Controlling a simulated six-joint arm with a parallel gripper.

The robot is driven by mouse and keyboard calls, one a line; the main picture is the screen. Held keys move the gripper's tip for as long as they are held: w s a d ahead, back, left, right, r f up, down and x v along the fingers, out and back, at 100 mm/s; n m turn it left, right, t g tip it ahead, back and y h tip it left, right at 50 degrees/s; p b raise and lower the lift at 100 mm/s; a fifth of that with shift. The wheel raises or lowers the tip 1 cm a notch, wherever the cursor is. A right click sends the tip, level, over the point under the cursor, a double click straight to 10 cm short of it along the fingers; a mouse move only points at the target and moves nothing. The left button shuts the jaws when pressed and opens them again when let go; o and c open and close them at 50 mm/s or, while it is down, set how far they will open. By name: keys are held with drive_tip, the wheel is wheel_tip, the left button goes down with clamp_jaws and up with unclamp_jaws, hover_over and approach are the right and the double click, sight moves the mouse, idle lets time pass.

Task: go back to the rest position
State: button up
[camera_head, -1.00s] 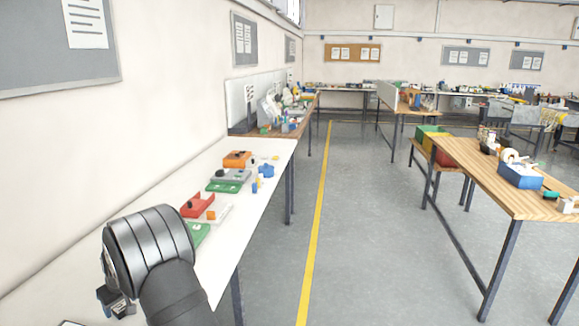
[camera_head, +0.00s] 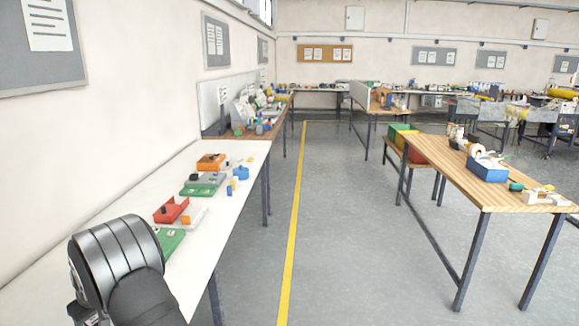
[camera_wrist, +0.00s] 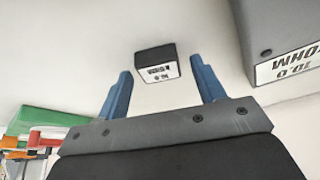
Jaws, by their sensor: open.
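My gripper (camera_wrist: 163,88) shows in the wrist view with two blue fingers spread wide apart and nothing between them. Beyond the fingertips a small black box with a white printed label (camera_wrist: 157,66) lies on the white surface, apart from the fingers. In the head view my black arm covers the lower left, over the near end of the white table (camera_head: 232,190); the fingers are not clearly seen there.
The white table holds a red part (camera_head: 171,210), an orange part (camera_head: 210,161) and green parts (camera_head: 204,190). A larger grey labelled box (camera_wrist: 262,30) is at the wrist view's upper right. A wooden table (camera_head: 520,200) stands right, with a clear floor aisle between.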

drive_tip(key=v, duration=1.3)
drive_tip(key=x, duration=1.3)
drive_tip(key=shift+f, duration=0.2)
wheel_tip(320, 180, up, 4)
drive_tip(key=shift+r, duration=0.2)
drive_tip(key=w+d+r, duration=0.4)
drive_tip(key=d+r, duration=0.3)
drive_tip(key=d, duration=0.3)
drive_tip(key=s+a+r+n+g, duration=0.1)
drive_tip(key=s+a+n, duration=0.1)
drive_tip(key=s+a, duration=0.5)
drive_tip(key=s+a+r+n+g, duration=0.1)
drive_tip(key=s+a+r+n, duration=0.1)
drive_tip(key=s, duration=0.9)
drive_tip(key=s+a+f, duration=0.2)
drive_tip(key=a, duration=0.1)
drive_tip(key=s+a+f, duration=0.2)
drive_tip(key=a+f, duration=0.1)
drive_tip(key=s+a+f, duration=0.2)
drive_tip(key=s+a, duration=0.1)
drive_tip(key=shift+f, duration=0.3)
drive_tip(key=shift+o, duration=0.3)
